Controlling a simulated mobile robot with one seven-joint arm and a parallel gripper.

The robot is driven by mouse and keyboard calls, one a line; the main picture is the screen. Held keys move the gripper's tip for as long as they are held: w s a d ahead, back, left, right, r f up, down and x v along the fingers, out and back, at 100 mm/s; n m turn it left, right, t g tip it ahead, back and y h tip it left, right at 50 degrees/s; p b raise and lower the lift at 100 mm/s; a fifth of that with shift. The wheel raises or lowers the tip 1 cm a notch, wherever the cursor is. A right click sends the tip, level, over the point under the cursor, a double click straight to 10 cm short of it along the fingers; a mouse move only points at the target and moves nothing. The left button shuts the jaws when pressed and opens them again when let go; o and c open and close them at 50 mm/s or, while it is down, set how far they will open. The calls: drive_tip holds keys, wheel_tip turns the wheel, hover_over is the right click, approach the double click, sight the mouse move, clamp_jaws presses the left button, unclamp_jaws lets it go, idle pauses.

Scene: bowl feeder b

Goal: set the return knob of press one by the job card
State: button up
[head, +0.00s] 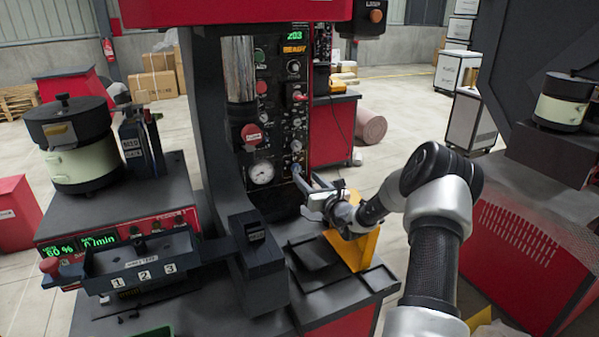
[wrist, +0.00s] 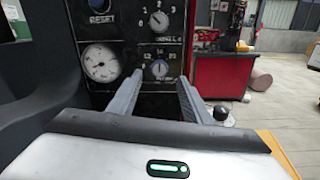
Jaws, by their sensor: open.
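Press one's dark control panel (head: 275,110) stands in the middle of the head view. In the wrist view a lower knob (wrist: 159,69) with a numbered dial, its label too small to read surely, shows between the fingers. An upper knob (wrist: 159,21) with another numbered dial is above it. My gripper (wrist: 159,82) is open and empty, its two fingers pointing at the panel on either side of the lower knob; contact cannot be told. In the head view my gripper (head: 304,190) is at the panel's lower right. I cannot make out a job card.
A round gauge (wrist: 101,62) is left of the lower knob, with a reset button (wrist: 100,6) above. A yellow bracket (head: 355,243) stands below my wrist. A bowl feeder (head: 75,140) and a numbered tray (head: 143,270) are at left. Open floor lies beyond at right.

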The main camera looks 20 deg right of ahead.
sight(298, 170)
drive_tip(key=w, duration=0.6)
drive_tip(key=shift+w+a, duration=0.2)
drive_tip(key=shift+a, duration=0.05)
drive_tip(key=shift+c, duration=0.3)
drive_tip(key=c, duration=1)
